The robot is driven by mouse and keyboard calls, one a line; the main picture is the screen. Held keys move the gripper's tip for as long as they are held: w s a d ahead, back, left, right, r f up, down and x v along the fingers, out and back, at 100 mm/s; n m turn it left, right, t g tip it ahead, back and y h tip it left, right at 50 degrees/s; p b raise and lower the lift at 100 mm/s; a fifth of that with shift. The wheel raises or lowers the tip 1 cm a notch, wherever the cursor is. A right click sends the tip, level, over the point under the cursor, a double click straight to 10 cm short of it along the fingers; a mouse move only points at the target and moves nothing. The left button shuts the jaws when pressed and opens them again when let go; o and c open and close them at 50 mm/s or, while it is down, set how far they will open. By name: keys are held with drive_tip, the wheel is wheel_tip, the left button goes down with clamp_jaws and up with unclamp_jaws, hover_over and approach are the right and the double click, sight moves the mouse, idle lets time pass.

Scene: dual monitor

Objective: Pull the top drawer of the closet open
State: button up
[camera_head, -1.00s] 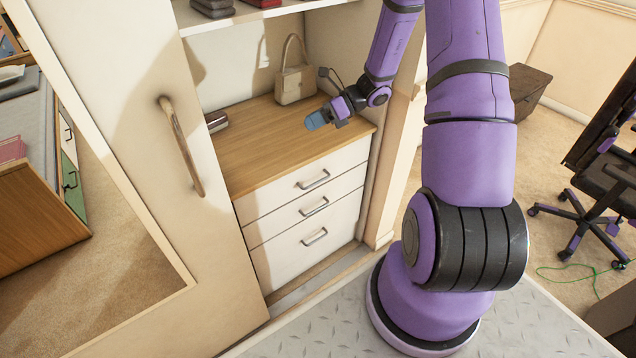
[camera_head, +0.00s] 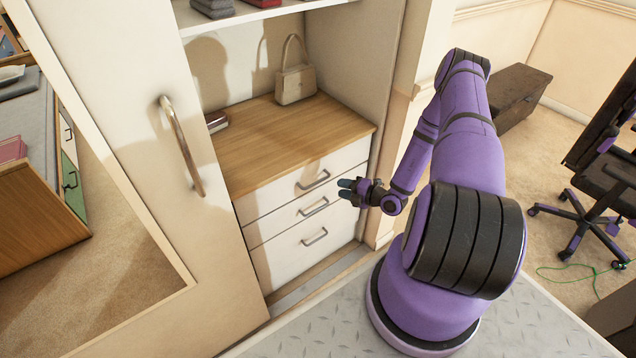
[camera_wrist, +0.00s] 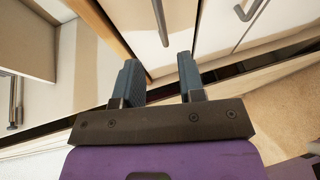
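The closet's white drawer unit stands under a wooden top, with three drawers, all closed. The top drawer (camera_head: 268,200) has a metal bar handle (camera_head: 313,180). The middle drawer (camera_head: 272,222) and the bottom drawer (camera_head: 290,258) have similar handles. My gripper (camera_head: 345,188) is in front of the unit's right part, to the right of the top and middle handles, and holds nothing. In the wrist view my gripper (camera_wrist: 160,72) shows two blue-grey fingers spread apart, with a gap between them.
The closet door (camera_head: 150,170) with its long handle (camera_head: 180,145) is at left. A beige handbag (camera_head: 295,84) and a small dark item (camera_head: 216,121) sit on the wooden top (camera_head: 270,140). An office chair (camera_head: 600,190) is at far right.

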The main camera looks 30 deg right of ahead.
sight(319, 182)
drive_tip(key=x, duration=1)
drive_tip(key=shift+w+a+f, duration=0.15)
drive_tip(key=shift+w, duration=0.15)
clamp_jaws()
